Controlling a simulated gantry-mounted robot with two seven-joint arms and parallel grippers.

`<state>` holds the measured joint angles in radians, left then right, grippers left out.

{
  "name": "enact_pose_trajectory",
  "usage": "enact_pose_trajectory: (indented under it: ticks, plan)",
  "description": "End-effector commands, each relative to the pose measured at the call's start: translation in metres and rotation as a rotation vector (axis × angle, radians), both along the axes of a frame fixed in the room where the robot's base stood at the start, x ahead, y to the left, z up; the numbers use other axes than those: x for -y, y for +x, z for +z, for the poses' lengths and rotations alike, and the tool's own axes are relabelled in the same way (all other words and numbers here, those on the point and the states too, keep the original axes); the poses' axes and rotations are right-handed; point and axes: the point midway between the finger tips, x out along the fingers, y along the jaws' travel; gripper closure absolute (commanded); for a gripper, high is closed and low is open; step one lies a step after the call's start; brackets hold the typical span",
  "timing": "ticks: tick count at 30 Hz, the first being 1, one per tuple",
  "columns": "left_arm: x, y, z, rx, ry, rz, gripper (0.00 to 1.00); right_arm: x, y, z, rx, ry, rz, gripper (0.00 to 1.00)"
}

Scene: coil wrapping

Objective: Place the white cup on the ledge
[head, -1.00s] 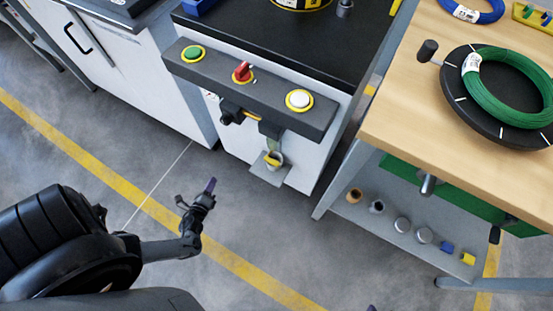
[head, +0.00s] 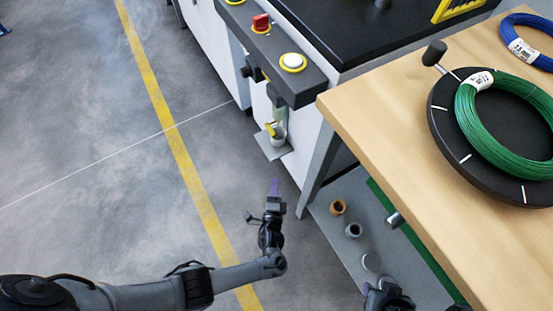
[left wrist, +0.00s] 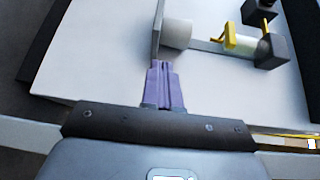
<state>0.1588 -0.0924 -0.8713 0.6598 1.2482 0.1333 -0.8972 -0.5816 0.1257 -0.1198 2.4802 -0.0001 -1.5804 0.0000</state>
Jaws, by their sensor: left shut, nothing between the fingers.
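The white cup (head: 279,136) stands on the small grey ledge (head: 268,149) low on the front of the white cabinet. In the left wrist view the white cup (left wrist: 177,34) sits against the ledge plate (left wrist: 156,32), with its base toward it. My left gripper (head: 274,188) is shut and empty, in front of and below the ledge. In the left wrist view its purple fingers (left wrist: 163,85) point at the near end of the ledge and are apart from the cup. My right gripper (head: 388,296) is partly in view at the bottom edge; its fingers are unclear.
A yellow-fitted device (head: 270,128) hangs just above the cup. A control bar with a red switch (head: 261,23) and white button (head: 293,62) juts out above. The wooden table (head: 375,120) holds a green coil (head: 500,140). Small cups stand on its lower shelf (head: 345,255).

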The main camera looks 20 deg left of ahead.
Motion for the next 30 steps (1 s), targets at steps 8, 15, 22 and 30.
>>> enact_pose_trajectory:
  ticks: [8,15,22,30]
  plan:
    - [0.016,0.039,0.025,0.066,-0.022,-0.011,1.0,-0.004,0.0,-0.01,0.0,0.013,-0.004,0.58]
    - [0.005,0.068,0.024,0.071,-0.021,-0.012,1.0,-0.004,0.0,-0.024,0.001,0.014,-0.007,0.58]
    - [-0.008,0.101,0.024,0.07,-0.021,-0.011,1.0,0.0,0.0,-0.041,0.001,0.002,-0.002,0.58]
    - [-0.016,0.125,0.025,0.067,-0.022,-0.011,1.0,0.001,0.001,-0.053,0.001,-0.001,0.001,0.58]
